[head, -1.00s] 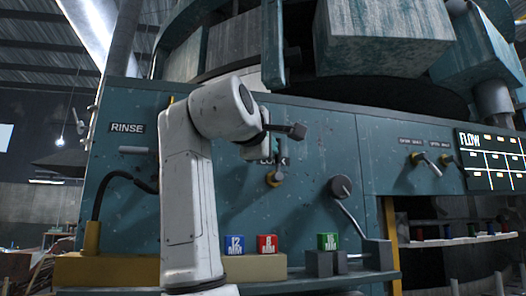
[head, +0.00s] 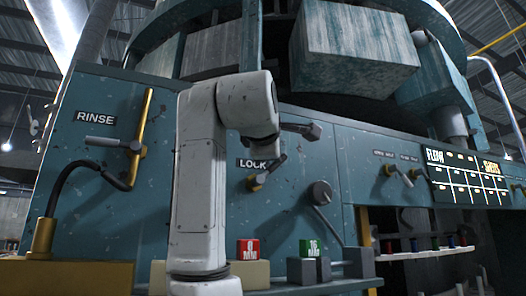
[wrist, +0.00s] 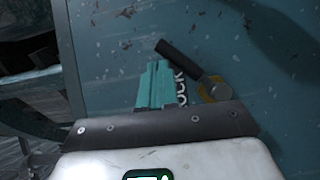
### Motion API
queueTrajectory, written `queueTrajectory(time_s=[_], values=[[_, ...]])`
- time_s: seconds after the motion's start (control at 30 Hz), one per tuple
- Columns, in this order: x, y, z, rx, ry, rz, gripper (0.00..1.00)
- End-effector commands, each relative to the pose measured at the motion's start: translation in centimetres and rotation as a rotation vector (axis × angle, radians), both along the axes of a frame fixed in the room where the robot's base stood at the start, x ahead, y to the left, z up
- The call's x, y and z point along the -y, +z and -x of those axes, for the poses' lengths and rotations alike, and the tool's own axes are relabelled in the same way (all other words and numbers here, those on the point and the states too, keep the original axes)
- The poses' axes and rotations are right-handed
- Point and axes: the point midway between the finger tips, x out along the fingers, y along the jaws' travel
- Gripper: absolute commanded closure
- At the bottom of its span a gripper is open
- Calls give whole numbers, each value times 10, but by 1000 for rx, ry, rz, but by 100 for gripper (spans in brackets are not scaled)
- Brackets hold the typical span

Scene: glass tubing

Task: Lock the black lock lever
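The black lock lever (head: 268,171) sits on a yellow pivot below the LOCK label on the teal panel. Its handle slants up and right from the pivot in the head view. In the wrist view the black handle (wrist: 178,57) runs up and left from the yellow pivot (wrist: 214,89). My gripper's teal fingers (wrist: 156,86) look shut together, with no gap or held object visible. They appear beside the lever, left of its pivot and below the handle tip. I cannot tell whether they touch it. My arm mostly hides the gripper in the head view.
A RINSE lever (head: 116,143) with a yellow bar is at the left. A round grey knob lever (head: 321,194) is right of the lock lever. Red (head: 248,249) and green (head: 315,246) blocks stand below. Two small levers (head: 400,172) and a FLOW board (head: 464,177) are farther right.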

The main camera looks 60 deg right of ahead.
Motion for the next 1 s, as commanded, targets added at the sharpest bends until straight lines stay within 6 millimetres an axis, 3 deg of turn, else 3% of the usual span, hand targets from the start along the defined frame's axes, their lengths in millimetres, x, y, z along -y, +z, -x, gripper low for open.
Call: queueTrajectory(time_s=[0.37,1.0], values=[[19,-12,13,1,-3,-1,100],[31,-32,21,210,-1,-313,100]])
